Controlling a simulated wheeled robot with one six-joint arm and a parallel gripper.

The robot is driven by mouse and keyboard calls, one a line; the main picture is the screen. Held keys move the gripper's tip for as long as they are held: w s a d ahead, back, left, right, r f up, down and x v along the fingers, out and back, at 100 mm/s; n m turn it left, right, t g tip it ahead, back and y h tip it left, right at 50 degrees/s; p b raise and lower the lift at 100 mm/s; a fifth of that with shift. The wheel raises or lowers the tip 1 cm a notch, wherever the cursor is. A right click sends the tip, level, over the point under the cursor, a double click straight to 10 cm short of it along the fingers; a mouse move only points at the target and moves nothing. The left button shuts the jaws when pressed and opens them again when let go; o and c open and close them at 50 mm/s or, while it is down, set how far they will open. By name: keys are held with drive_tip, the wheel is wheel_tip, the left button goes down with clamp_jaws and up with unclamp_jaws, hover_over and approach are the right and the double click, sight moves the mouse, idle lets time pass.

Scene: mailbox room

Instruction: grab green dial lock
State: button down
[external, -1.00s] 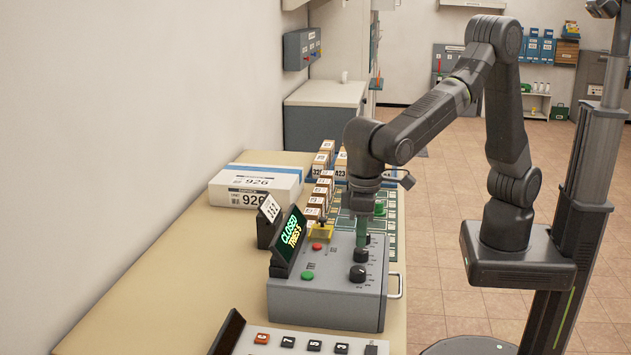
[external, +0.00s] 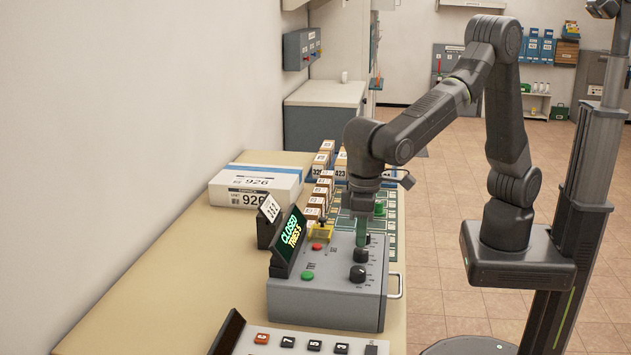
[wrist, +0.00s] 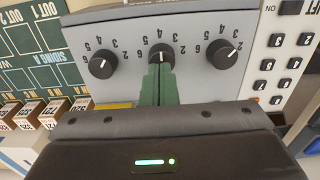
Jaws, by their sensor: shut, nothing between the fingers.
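A grey lock box (external: 320,302) stands on the table, with a tilted display (external: 289,238) reading "CLOSED TRIES 5" in green and white. Its top carries a row of black dials with white pointers; the wrist view shows the left dial (wrist: 101,66), middle dial (wrist: 161,52) and right dial (wrist: 224,53), with number scales around them. No dial looks green. My gripper (wrist: 158,70) has green fingers, shut and empty, with the tips at the middle dial and partly covering it. I cannot tell whether they touch it. In the external view my gripper (external: 361,238) points straight down over the box.
A red button (external: 317,247) and green button (external: 308,275) sit on the box, with a handle (external: 396,287) at its right side. A keypad panel (external: 300,343) lies in front. Numbered small boxes (external: 322,190) and a white parcel (external: 256,187) stand behind. The table's left side is clear.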

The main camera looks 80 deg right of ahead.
drive_tip(key=c, duration=1)
unclamp_jaws()
drive_tip(key=shift+o, duration=0.2)
drive_tip(key=shift+n, duration=0.6)
drive_tip(key=w+d, duration=0.1)
drive_tip(key=d, duration=0.2)
drive_tip(key=w+d, duration=0.1)
drive_tip(key=d, duration=0.2)
drive_tip(key=w+d, duration=0.1)
drive_tip(key=d, duration=0.2)
drive_tip(key=shift+w+r, duration=0.15)
drive_tip(key=w+d+n, duration=0.1)
drive_tip(key=d+n, duration=0.1)
drive_tip(key=d, duration=1.2)
drive_tip(key=n+g+h+b, duration=0.1)
drive_tip(key=n+g, duration=0.1)
drive_tip(key=n, duration=0.2)
approach(378, 201)
drive_tip(key=f, duration=0.2)
drive_tip(key=s+f, duration=0.1)
drive_tip(key=f, duration=0.2)
drive_tip(key=shift+s, duration=0.2)
drive_tip(key=shift+s+d+f, duration=0.1)
drive_tip(key=shift+d+f, duration=0.05)
drive_tip(key=shift+f, duration=1.1)
drive_tip(key=shift+s+d+f, duration=0.1)
drive_tip(key=shift+d+f, duration=0.1)
drive_tip(key=shift+f, duration=1.1)
